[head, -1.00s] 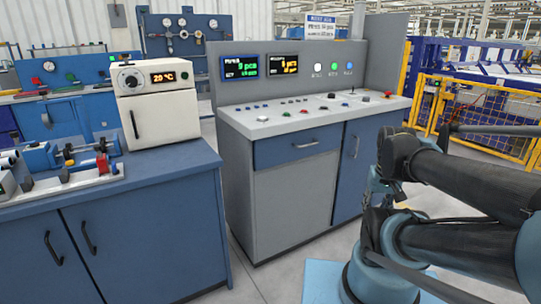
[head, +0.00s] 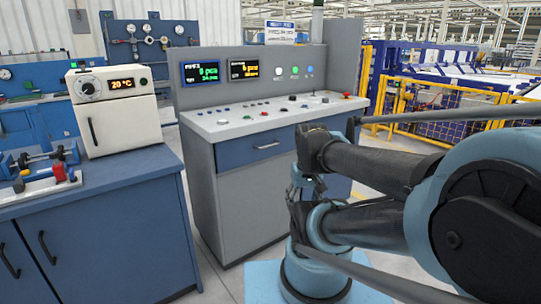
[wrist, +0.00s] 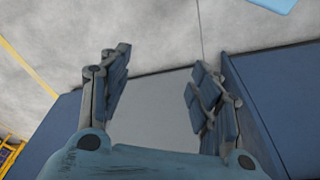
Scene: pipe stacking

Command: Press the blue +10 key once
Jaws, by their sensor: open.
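The grey control console (head: 215,122) stands in the middle of the head view. Its sloped top carries several small coloured keys (head: 227,109), some of them blue. Their labels are too small to read, so I cannot tell which is the blue +10 key. My gripper (wrist: 161,82) is open and empty in the wrist view, its two fingers well apart. Between and beyond them are the console's grey front panel (wrist: 165,105) and the floor. No keys show in the wrist view. In the head view my arm covers part of the console's right side.
Two displays (head: 201,72) and white, green and blue lamps (head: 310,70) sit on the console's back panel. A blue bench (head: 110,185) with a cream oven (head: 118,125) stands at the left. A yellow fence (head: 430,125) is at the right.

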